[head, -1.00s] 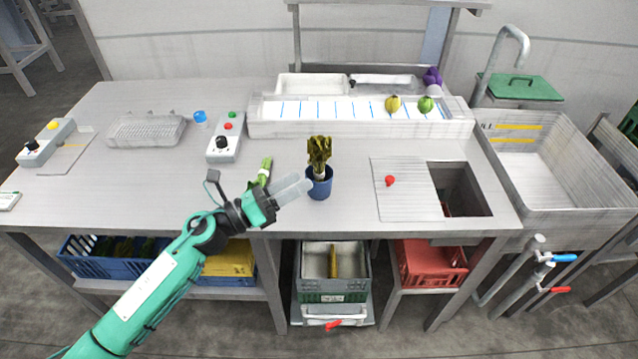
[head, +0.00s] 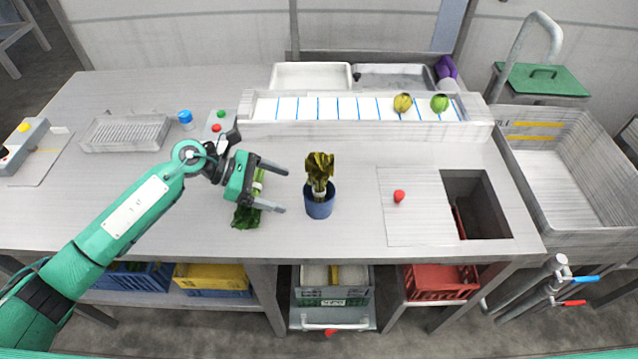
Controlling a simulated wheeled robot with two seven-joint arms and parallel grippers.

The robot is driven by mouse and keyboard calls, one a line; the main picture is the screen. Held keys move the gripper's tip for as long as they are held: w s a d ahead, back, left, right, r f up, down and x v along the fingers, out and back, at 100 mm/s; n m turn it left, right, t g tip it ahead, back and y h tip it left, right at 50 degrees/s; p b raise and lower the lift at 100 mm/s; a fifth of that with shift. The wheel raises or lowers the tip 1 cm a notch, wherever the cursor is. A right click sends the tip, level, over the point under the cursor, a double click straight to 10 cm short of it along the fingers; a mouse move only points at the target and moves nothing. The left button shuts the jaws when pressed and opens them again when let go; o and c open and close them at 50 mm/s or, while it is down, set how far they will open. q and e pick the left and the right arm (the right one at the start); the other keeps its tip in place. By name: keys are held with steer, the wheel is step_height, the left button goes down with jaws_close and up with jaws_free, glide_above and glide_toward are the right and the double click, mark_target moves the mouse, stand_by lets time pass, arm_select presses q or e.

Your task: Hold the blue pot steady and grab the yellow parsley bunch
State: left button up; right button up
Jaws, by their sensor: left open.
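The blue pot (head: 319,207) stands upright on the table in the head view. The yellow parsley bunch (head: 320,172), dark yellow-brown leaves on a pale stem, stands upright in it. My left gripper (head: 283,190) is open to the left of the pot, its two fingers pointing right towards it. Nothing is between the fingertips, and a gap separates them from the pot. A green leafy bunch (head: 246,216) lies on the table, partly hidden under the left gripper. My right gripper is not in view.
A control box (head: 216,140) with buttons stands behind my left gripper. A long white trough (head: 345,128) with blue lines runs along the back. To the right are a small red object (head: 399,196) and a square opening (head: 476,205). The table front of the pot is clear.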

mark_target(315, 199)
arm_select(q)
steer(key=shift+w+d, duration=0.1)
steer(key=shift+w, duration=0.05)
steer(key=shift+d+f, duration=0.1)
steer(key=shift+d, duration=0.15)
steer(key=x, duration=0.4)
steer(key=shift+d+f+p, duration=0.15)
steer(key=shift+d+p, duration=0.15)
steer(key=shift+d, duration=0.05)
steer(key=b+x, duration=0.2)
steer(key=x, duration=0.1)
steer(key=shift+f, duration=0.2)
steer(key=shift+d+f, duration=0.1)
steer(key=shift+d, duration=0.15)
steer(key=shift+d+f, duration=0.1)
steer(key=shift+d, duration=0.25)
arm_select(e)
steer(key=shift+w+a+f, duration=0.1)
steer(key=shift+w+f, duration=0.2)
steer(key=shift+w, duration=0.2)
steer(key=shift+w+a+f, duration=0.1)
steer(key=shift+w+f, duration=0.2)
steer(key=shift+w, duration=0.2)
arm_select(q)
steer(key=c, duration=0.7)
steer(key=shift+c, duration=0.3)
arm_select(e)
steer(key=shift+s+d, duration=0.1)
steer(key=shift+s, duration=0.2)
